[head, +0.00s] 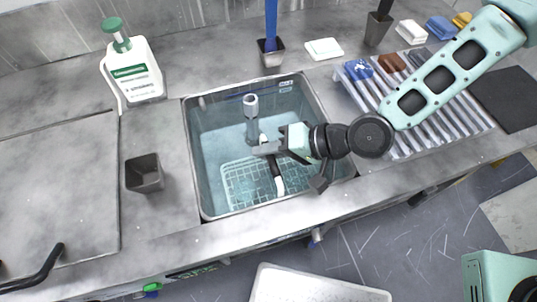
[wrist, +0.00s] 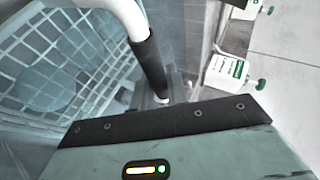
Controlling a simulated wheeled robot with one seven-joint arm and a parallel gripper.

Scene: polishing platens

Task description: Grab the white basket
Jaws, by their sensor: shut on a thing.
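The white basket (head: 238,185) is a grid-walled wire basket inside the sink, seen through bluish water. Its handle (head: 279,185) is a white bar with a black grip and rises toward my gripper (head: 268,149). In the wrist view the basket's grid (wrist: 60,65) fills the left side. My gripper is shut on the black grip of the handle, above the sink. The wrist view shows the grip running down to the jaws (wrist: 162,98). The fingertips are partly hidden.
The sink (head: 192,150) has raised rims around the basket, and a grey upright pipe (head: 251,110) stands in it behind my gripper. A dark cup (head: 145,173) is left of the sink. A slatted rack (head: 440,122) is on the right. A white bottle (head: 133,72) stands back left.

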